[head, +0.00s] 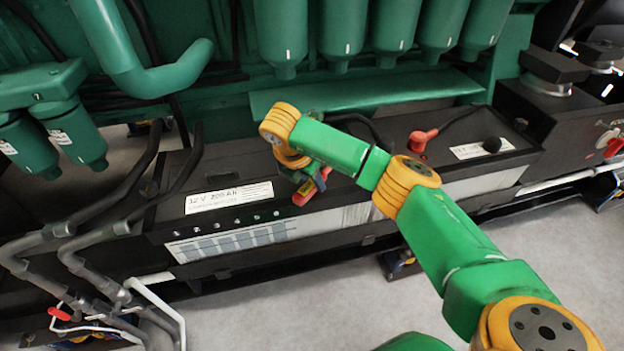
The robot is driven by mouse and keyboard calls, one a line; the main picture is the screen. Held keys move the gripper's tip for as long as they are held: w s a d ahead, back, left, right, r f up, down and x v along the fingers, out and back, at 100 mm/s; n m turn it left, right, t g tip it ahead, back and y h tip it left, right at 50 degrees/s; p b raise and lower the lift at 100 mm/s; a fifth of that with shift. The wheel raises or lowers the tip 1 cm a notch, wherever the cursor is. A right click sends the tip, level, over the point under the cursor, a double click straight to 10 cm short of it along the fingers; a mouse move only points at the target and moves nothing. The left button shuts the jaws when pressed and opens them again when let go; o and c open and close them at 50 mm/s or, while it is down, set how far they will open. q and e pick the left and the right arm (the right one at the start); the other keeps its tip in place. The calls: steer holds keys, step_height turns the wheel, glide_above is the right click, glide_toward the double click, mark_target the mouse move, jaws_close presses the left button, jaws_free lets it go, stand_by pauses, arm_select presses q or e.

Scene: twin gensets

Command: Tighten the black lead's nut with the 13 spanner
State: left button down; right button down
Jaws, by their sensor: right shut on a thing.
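My right arm reaches in from the lower right, and its right gripper (308,187) is at the right end of the near-left battery's top. The gripper is small and partly hidden behind its own wrist. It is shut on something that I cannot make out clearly. A red piece (304,194) shows right at the jaws; I cannot tell whether it is held or part of the battery. The 13 spanner and the nut cannot be made out. A black lead (352,118) arches behind my forearm, its end hidden. My left gripper is not in view.
The left battery (175,222) carries a white 12 V label (229,197). Green cylinders (342,30) and a green ledge (370,95) hang close above. Grey pipes (95,237) stand at left.

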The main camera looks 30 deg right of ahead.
stand_by(0.3)
steer(key=shift+r+p, duration=0.7)
steer(key=shift+r, duration=0.2)
steer(key=s+d+n+t+y+b, duration=0.2)
steer(key=s+d+n+y+b, duration=0.2)
steer(key=s+d+n, duration=0.4)
steer(key=d+n+b, duration=0.1)
steer(key=d+n, duration=0.3)
steer(key=shift+b, duration=0.3)
steer(key=shift+f, duration=0.1)
